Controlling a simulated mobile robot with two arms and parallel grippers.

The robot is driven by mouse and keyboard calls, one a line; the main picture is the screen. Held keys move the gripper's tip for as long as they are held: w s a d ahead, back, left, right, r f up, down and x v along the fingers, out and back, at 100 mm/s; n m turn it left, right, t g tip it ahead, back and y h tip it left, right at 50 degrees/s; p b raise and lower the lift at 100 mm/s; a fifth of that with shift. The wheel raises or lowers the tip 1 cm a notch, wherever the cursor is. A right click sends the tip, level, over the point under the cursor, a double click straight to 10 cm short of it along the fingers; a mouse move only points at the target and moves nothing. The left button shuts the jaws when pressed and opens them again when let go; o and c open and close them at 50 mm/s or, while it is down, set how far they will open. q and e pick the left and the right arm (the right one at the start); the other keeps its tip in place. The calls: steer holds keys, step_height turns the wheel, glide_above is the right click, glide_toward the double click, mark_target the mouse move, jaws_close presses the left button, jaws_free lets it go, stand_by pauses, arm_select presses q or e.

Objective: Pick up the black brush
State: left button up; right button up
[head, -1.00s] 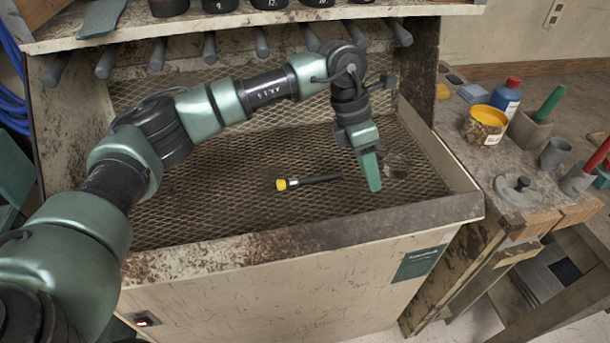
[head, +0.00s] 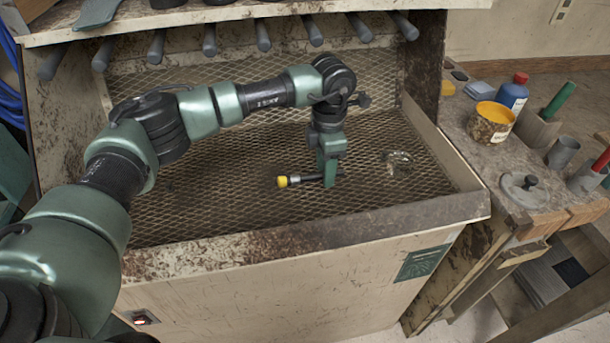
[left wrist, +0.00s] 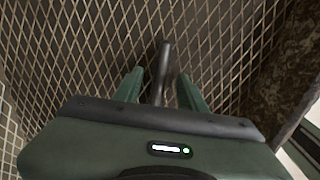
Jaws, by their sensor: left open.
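The black brush (head: 308,179) lies on the metal mesh of the bench bay, its yellow tip to the left and its black handle to the right. My left gripper (head: 329,180) points down at the right part of the handle. In the left wrist view, the dark handle (left wrist: 163,68) shows between the two green fingers of my left gripper (left wrist: 161,88), which are apart. The rest of the brush is hidden behind the gripper body there. I cannot tell whether a finger touches the handle. My right gripper is in neither view.
The mesh bay (head: 220,205) has side walls and a front rim (head: 300,228). Several grey pegs stick out under the shelf above. A clear, glassy item (head: 398,158) lies right of my gripper. A side table at right holds a yellow-rimmed pot (head: 492,121) and a blue bottle (head: 513,93).

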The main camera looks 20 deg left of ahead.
arm_select(q)
steer(key=shift+c, duration=0.2)
jaws_close()
steer(key=shift+r, duration=0.1)
steer(key=shift+r, duration=0.5)
step_height(320, 180, up, 19)
steer(key=b, duration=0.2)
